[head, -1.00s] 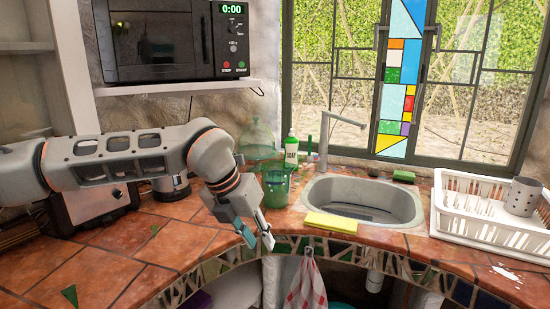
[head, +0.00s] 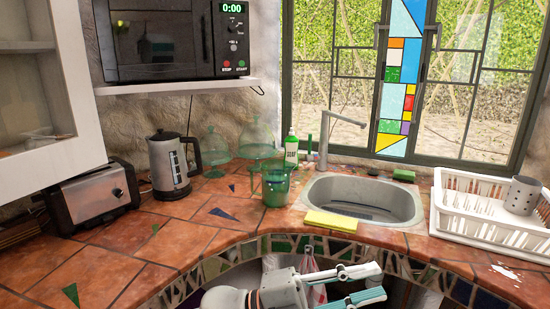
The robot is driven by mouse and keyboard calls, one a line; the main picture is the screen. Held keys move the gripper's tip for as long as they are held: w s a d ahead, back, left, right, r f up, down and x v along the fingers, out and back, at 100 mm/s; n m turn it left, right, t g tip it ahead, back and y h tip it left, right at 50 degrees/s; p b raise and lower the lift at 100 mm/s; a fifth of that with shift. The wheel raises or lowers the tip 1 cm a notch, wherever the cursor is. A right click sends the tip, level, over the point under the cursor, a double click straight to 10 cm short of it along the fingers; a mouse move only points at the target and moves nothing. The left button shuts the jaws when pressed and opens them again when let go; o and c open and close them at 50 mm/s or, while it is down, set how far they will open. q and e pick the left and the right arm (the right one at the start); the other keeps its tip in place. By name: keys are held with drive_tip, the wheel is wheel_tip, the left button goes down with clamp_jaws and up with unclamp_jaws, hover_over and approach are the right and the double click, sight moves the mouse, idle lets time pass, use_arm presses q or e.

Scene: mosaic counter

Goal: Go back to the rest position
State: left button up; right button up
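My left gripper (head: 379,282) is at the bottom of the head view, in front of the counter's front edge, with its fingers pointing right. The two fingers are spread apart with nothing between them. My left arm's wrist shows beside it at the bottom edge; the rest of that arm is out of view. The gripper covers part of a hanging checked towel (head: 308,266) below the counter. My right gripper is not in view.
The tiled counter (head: 190,235) holds a toaster (head: 92,197), a kettle (head: 172,166), green glassware (head: 256,140) and a green cup (head: 276,187). A yellow sponge (head: 331,221) lies before the sink (head: 360,200). A white dish rack (head: 480,215) stands right. The left counter is mostly clear.

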use_arm(q)
drive_tip(key=w+a+f+n+t+y, duration=0.3)
drive_tip(key=a+f+n+t+y, duration=0.2)
drive_tip(key=a+f+n+t, duration=0.45)
drive_tip(key=w+a+f+n+t+y, duration=0.4)
drive_tip(key=a+f+n+t+y, duration=0.3)
drive_tip(key=f+n, duration=0.4)
drive_tip(key=s+a+f+n+g+y, duration=0.3)
drive_tip(key=s+a+f+n, duration=0.1)
drive_tip(key=s+a+f, duration=0.5)
drive_tip(key=s+a+f+n+g+y, duration=0.3)
drive_tip(key=s+a+f, duration=0.5)
drive_tip(key=f, duration=0.6)
drive_tip(key=shift+s+a+f+n+y, duration=0.15)
drive_tip(key=shift+s+a+n+y, duration=0.2)
drive_tip(key=shift+a, duration=0.45)
